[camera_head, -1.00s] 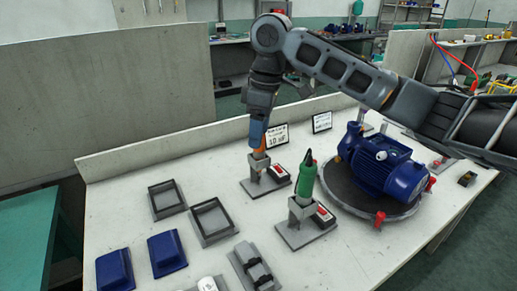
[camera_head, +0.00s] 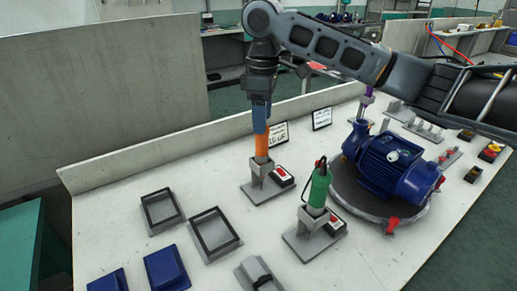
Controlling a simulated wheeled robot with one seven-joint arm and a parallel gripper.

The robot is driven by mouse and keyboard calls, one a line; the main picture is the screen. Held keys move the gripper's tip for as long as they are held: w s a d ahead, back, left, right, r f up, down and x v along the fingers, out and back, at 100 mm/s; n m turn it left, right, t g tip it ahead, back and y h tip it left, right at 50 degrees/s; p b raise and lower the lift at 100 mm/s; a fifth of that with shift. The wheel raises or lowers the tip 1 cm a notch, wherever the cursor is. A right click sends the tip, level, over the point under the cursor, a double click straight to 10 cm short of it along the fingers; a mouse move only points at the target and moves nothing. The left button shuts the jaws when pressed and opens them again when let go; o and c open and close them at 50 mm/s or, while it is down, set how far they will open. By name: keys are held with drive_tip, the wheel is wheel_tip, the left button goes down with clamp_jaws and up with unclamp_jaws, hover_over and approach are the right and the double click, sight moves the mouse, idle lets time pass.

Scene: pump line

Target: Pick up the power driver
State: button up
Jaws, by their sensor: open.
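An orange tool (camera_head: 262,147) stands upright in a grey holder (camera_head: 258,188) on the left, with a red switch beside it. The frames do not label which tool is the power driver. My gripper (camera_head: 260,125) points down directly above the orange tool, near its top. The jaws are open; their fingers are small and partly hidden, so I cannot tell whether they touch the tool.
A blue pump motor (camera_head: 397,167) sits on a round turntable (camera_head: 352,201) at the right, below my arm. A purple tool (camera_head: 365,103) stands behind it. Two open grey trays (camera_head: 215,250) and blue blocks (camera_head: 166,268) lie at the left front. Two signs (camera_head: 322,118) stand behind.

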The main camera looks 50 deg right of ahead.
sight(261, 140)
drive_tip(key=shift+f+p, duration=0.45)
drive_tip(key=shift+f, duration=3.15)
drive_tip(key=shift+a, duration=0.1)
drive_tip(key=c, duration=1.2)
